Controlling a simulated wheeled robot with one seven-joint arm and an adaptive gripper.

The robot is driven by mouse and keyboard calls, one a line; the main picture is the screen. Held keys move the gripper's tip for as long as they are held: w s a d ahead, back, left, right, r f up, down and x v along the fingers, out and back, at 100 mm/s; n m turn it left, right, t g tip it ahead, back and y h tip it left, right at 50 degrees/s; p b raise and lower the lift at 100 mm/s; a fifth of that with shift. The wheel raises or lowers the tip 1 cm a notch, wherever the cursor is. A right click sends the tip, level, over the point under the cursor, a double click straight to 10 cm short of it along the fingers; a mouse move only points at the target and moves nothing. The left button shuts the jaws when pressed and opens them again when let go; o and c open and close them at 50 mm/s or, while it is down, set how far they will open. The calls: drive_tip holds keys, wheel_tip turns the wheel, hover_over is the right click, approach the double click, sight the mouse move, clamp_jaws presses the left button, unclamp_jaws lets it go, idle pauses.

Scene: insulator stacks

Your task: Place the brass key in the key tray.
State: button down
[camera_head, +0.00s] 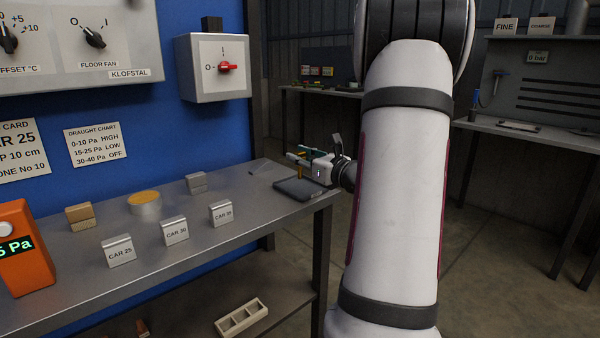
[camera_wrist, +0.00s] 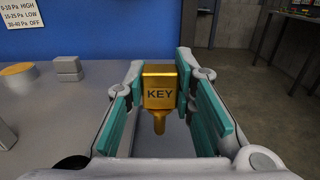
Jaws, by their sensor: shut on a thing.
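The brass key (camera_wrist: 158,90) has a block-shaped head marked KEY and a narrow stem pointing down. My gripper (camera_wrist: 160,75) is shut on the key's head, with its teal pads on either side. In the head view my gripper (camera_head: 304,157) reaches over the right end of the bench. A dark, shallow tray (camera_head: 291,193), which looks like the key tray, lies there below the gripper and key. The key appears upright and above the tray; whether its stem touches the tray I cannot tell.
The metal bench (camera_head: 75,294) carries small signs such as CAR 25 (camera_head: 119,251), a round tin (camera_head: 144,203), grey blocks (camera_head: 196,183) and an orange meter (camera_head: 20,250). A blue panel (camera_head: 190,135) stands behind. The tray lies close to the bench's right edge.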

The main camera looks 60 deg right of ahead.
drive_tip(key=shift+w+d+f, duration=0.2)
drive_tip(key=shift+w+d, duration=0.65)
drive_tip(key=shift+d, duration=0.3)
drive_tip(key=shift+f+b, duration=1.05)
drive_tip(key=shift+f, duration=0.6)
drive_tip(key=shift+f, duration=0.15)
drive_tip(key=c, duration=1.3)
unclamp_jaws()
drive_tip(key=shift+c, duration=0.2)
